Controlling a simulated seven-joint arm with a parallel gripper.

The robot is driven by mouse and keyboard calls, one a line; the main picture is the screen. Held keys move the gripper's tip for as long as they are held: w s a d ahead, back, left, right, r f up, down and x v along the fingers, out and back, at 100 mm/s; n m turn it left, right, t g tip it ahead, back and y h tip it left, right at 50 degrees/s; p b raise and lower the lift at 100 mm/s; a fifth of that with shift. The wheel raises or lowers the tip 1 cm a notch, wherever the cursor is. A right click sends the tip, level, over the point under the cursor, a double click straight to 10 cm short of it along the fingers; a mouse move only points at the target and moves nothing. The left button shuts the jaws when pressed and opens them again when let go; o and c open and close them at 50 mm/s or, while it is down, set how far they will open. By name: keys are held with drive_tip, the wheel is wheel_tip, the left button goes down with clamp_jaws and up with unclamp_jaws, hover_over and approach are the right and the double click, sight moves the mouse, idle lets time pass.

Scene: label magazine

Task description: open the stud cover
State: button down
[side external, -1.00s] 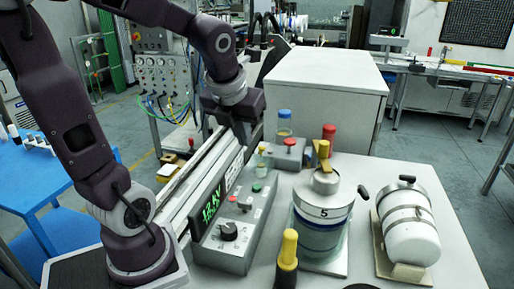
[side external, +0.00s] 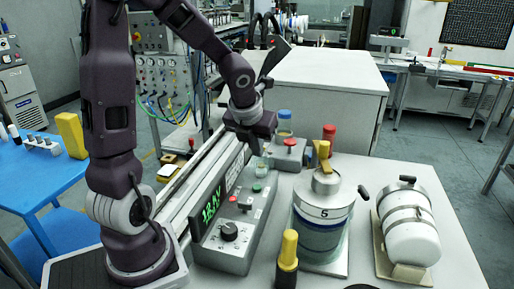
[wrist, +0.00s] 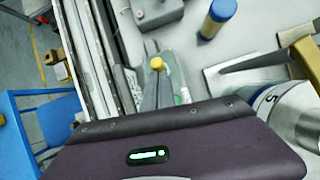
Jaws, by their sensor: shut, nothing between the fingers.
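My gripper (side external: 254,148) is shut and empty, pointing down beside the small clear vial (side external: 262,164) at the far end of the grey control box (side external: 236,228).
A grey block with a red knob (side external: 290,146) and a blue-capped jar (side external: 285,122) stand behind the gripper. A long rail (side external: 190,190) runs left of the box.

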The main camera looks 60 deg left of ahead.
drive_tip(key=shift+w+a+r, duration=0.1)
drive_tip(key=shift+r, duration=0.05)
drive_tip(key=shift+w+a+r, duration=0.35)
drive_tip(key=shift+w+r, duration=0.05)
drive_tip(key=shift+r, duration=0.05)
drive_tip(key=shift+w+a+r, duration=0.45)
drive_tip(key=shift+w+a, duration=0.15)
drive_tip(key=shift+w+a+r, duration=0.2)
drive_tip(key=shift+w+a, duration=0.25)
drive_tip(key=shift+a, duration=0.05)
drive_tip(key=w+a+f+g+h, duration=0.1)
drive_tip(key=w+a+g+h, duration=0.1)
drive_tip(key=w+a, duration=0.2)
drive_tip(key=shift+w+a+f, duration=0.3)
drive_tip(key=shift+w+a, duration=0.05)
idle(0.9)
